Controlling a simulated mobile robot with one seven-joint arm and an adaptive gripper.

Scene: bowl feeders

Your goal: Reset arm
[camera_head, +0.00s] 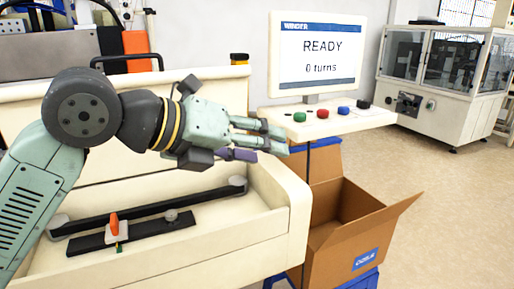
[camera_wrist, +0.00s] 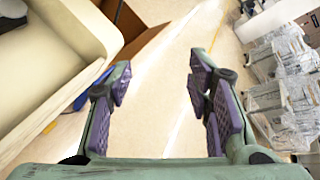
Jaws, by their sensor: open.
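My arm reaches in from the left in the head view. My gripper (camera_head: 268,141) is held level above the right end of the cream machine bench (camera_head: 160,273), pointing right. In the wrist view my gripper (camera_wrist: 160,95) shows its two purple-padded fingers well apart, with only floor between them. It is open and empty.
A monitor (camera_head: 318,55) reading "READY, 0 turns" stands behind a shelf with coloured buttons (camera_head: 322,113). An open cardboard box (camera_head: 345,240) stands right of the bench. An orange-handled fixture (camera_head: 140,233) lies in the bench tray.

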